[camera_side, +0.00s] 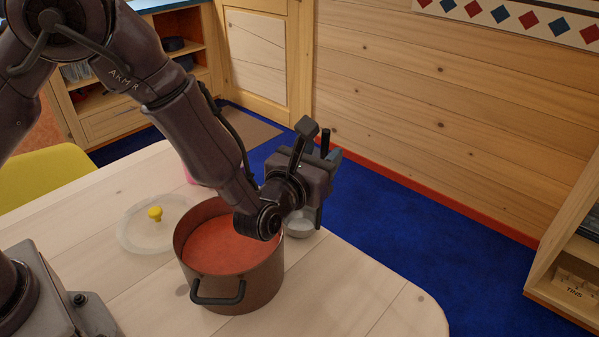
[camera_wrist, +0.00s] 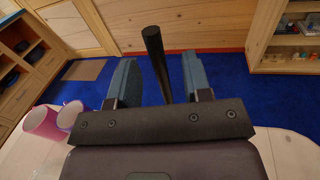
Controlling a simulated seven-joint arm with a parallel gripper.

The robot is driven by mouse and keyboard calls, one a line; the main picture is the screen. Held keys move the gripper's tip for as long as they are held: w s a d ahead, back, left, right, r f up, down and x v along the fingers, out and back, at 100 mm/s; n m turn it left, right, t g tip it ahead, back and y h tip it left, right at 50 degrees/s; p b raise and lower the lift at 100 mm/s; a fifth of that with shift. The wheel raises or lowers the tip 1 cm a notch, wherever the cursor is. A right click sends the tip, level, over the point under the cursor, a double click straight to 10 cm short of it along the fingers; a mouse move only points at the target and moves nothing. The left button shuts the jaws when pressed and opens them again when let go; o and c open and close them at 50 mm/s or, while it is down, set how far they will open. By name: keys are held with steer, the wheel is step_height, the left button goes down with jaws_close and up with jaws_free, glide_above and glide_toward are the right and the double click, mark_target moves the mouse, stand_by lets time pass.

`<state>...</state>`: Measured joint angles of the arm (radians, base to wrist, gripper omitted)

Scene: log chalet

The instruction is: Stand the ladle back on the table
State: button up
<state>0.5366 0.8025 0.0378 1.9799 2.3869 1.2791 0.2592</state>
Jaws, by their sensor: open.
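The ladle shows in the side view as a metal bowl (camera_side: 300,228) low behind the pot, at the table's far edge, and a black handle (camera_side: 326,140) rising above my gripper (camera_side: 323,165). The middle of the ladle is hidden by my gripper. In the wrist view the handle (camera_wrist: 156,55) stands nearly upright, tilted slightly, between the two blue-grey fingers of my gripper (camera_wrist: 161,80). The fingers are open, with gaps on both sides of the handle. The bowl looks to be resting on the table (camera_side: 385,290), but its contact is partly hidden.
A brown pot (camera_side: 262,285) with red contents stands just in front of my gripper. A clear lid with a yellow knob (camera_side: 155,213) lies left of it. The table's right front is clear.

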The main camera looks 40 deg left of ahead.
steer(key=v, duration=1.1)
steer(key=shift+s, duration=0.15)
